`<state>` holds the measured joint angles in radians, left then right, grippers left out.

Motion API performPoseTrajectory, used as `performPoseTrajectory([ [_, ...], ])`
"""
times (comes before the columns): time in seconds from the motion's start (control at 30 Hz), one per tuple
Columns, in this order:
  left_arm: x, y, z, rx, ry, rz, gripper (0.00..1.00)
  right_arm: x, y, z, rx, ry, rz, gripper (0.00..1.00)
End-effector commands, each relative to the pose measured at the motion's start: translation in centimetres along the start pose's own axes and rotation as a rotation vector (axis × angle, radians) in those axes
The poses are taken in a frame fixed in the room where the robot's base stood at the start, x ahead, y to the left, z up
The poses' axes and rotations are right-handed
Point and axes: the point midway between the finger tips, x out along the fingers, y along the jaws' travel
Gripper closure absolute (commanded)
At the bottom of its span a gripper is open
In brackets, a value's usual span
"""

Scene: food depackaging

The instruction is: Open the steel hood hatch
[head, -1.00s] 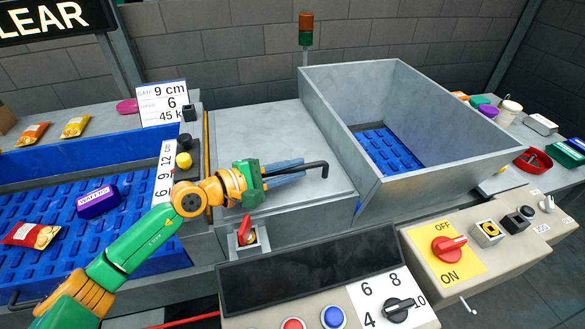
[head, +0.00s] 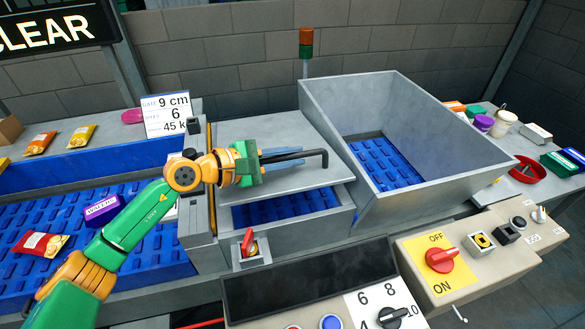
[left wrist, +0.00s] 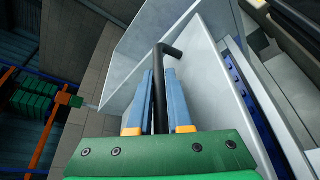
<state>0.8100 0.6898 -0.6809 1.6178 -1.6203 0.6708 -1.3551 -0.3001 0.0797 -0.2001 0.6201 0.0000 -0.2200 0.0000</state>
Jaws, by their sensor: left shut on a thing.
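The steel hood hatch (head: 290,132) is a flat grey lid, tilted up at its near edge, with a gap under it. A blue conveyor belt (head: 285,207) shows in that gap. My left gripper (head: 298,159) is shut on the hatch's black bar handle (head: 318,152), near the lid's front edge. In the left wrist view, the blue fingers (left wrist: 160,98) lie on both sides of the black handle (left wrist: 160,75), and its bent end sticks out past the tips. My right gripper is not in view.
A steel hopper (head: 440,185) with a blue belt floor stands right of the hatch. A control panel with a red ON/OFF switch (head: 440,259) and a red lever (head: 248,240) are in front. Packets lie on the left blue conveyor (head: 30,210).

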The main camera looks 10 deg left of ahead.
Motion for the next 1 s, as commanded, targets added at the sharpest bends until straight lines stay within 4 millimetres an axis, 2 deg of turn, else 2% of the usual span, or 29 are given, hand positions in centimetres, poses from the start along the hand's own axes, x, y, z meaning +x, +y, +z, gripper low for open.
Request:
performPoseTrajectory([
  [0.03, -0.5, 2.2, 1.2, -0.030, -0.002, -0.005, 1.00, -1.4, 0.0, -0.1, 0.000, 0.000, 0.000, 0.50],
  [0.1, -0.8, 4.0, 1.9, -0.083, -0.003, -0.026, 1.00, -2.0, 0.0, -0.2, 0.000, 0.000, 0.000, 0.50],
  [0.23, -1.2, 7.4, 2.9, -0.180, -0.005, -0.063, 1.00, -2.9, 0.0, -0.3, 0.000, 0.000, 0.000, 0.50],
  [0.4, -1.5, 10.9, 3.5, -0.176, -0.005, -0.065, 1.00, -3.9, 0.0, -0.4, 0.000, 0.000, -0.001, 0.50],
  [0.7, -1.6, 14.5, 3.7, -0.175, -0.003, -0.065, 1.00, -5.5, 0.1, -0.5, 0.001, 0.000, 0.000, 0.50],
  [1.0, -1.6, 15.4, 3.6, -0.173, -0.003, -0.066, 1.00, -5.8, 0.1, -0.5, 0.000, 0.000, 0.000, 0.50],
])
